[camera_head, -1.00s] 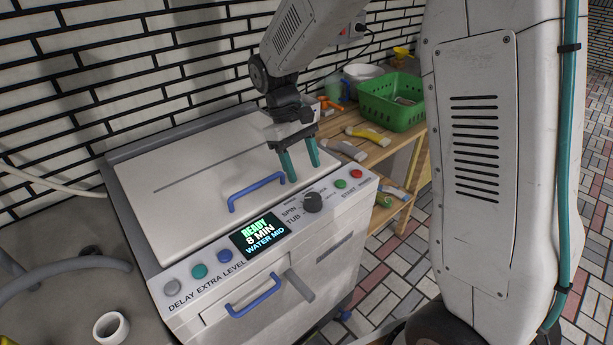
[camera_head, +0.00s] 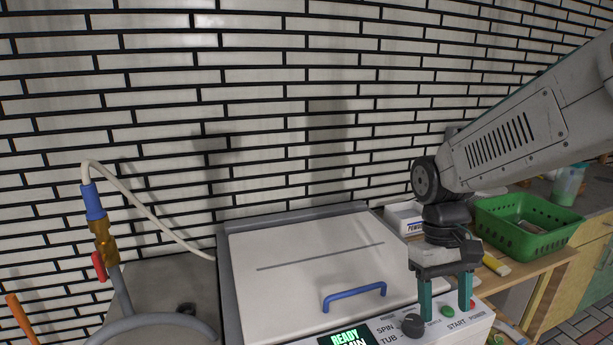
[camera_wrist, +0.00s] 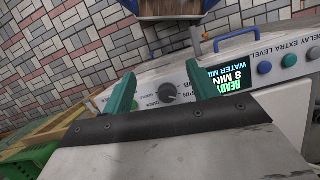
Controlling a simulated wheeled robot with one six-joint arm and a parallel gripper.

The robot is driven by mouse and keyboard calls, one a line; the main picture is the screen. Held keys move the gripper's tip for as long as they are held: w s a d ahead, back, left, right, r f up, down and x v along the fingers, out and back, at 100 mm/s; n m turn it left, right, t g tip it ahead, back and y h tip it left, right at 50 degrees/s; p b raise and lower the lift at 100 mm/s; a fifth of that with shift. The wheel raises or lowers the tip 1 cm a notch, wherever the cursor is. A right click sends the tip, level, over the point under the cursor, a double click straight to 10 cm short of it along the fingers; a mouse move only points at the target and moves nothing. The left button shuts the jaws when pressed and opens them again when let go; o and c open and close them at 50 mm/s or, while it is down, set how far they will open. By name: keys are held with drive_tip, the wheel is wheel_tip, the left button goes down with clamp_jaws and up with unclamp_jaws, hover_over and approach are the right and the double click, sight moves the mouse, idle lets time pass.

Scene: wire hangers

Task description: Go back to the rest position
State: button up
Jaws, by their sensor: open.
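My gripper (camera_head: 445,296) is open and empty, its two teal fingers pointing down near the right end of the washing machine's control panel. In the wrist view my gripper (camera_wrist: 162,92) shows its fingers apart, with the dark knob (camera_wrist: 167,92) visible between them and nothing held. The washing machine (camera_head: 300,262) has its white lid shut, with a blue handle (camera_head: 355,296) on it. The display (camera_head: 345,338) is partly cut off in the head view; in the wrist view the display (camera_wrist: 228,78) reads READY, 8 MIN, WATER MID.
A green basket (camera_head: 525,228) stands on the wooden shelf right of the machine. A yellow-ended tool (camera_head: 496,265) lies before it. A hose with a brass and blue fitting (camera_head: 100,225) rises at the left. The brick wall is behind; the space above the lid is clear.

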drive_tip(key=s+d+r+m+t, duration=0.1)
drive_tip(key=s+r+t, duration=0.1)
drive_tip(key=s, duration=0.5)
drive_tip(key=s+d+r+m+t+y, duration=0.1)
drive_tip(key=s+r+t, duration=0.1)
drive_tip(key=s+r, duration=0.2)
drive_tip(key=shift+s+d+r+t, duration=0.2)
drive_tip(key=shift+s+d+t, duration=0.2)
drive_tip(key=shift+s, duration=1.45)
